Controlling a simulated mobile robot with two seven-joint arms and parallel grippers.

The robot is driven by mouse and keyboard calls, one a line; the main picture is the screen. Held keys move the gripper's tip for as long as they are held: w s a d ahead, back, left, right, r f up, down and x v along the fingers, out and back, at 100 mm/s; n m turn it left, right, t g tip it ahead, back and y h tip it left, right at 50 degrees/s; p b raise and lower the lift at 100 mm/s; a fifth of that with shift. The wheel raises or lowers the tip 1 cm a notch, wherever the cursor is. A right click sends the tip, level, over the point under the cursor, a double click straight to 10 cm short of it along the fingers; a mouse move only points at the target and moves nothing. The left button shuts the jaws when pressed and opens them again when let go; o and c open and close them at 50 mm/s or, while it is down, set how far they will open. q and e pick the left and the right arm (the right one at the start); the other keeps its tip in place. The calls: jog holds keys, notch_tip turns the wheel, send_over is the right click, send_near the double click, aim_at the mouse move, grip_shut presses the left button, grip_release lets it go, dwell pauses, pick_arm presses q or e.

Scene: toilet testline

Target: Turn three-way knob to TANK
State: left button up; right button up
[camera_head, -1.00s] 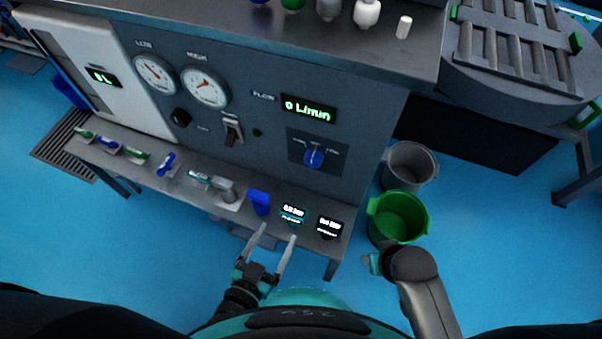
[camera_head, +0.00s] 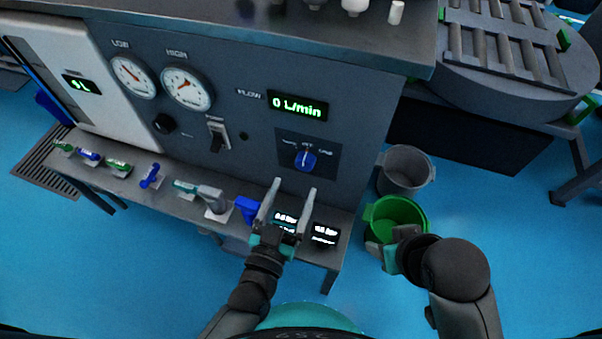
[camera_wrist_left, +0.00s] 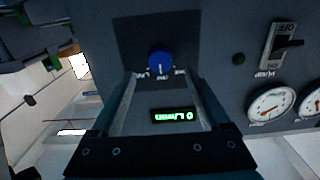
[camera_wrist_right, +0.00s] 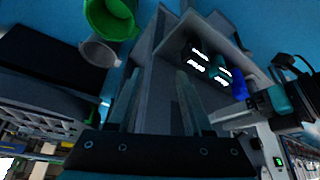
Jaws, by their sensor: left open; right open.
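The three-way knob (camera_head: 306,159) is blue and sits on a dark square plate on the panel, below the flow display. Its white pointer mark points up toward the middle label in the head view. The knob also shows in the left wrist view (camera_wrist_left: 160,63), beyond and between the fingers. My left gripper (camera_head: 292,190) is open and empty, a little below and in front of the knob, not touching it. My right gripper is open and empty in the right wrist view (camera_wrist_right: 158,95); in the head view its arm is at the lower right, near the green bucket.
The flow display (camera_head: 298,106) reads 0 L/min. A lever switch (camera_head: 217,133) and two gauges (camera_head: 187,90) are to the left. A green bucket (camera_head: 396,216) and grey bucket (camera_head: 405,170) stand at right.

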aim_at(303, 167)
pick_arm(q)
jog(key=b+x, duration=0.1)
jog(key=x, duration=0.3)
jog(key=shift+w+d+f, duration=0.1)
jog(key=shift+w, duration=0.1)
jog(key=shift+b+x, duration=0.35)
jog(key=shift+x, duration=0.5)
pick_arm(e)
jog(key=w+a+t+y, duration=0.2)
jog(key=w+a+t, duration=0.1)
jog(key=w+a, duration=0.1)
jog(key=shift+a+f+n+t, duration=0.25)
jog(key=shift+f+n+t, duration=0.05)
pick_arm(q)
grip_shut()
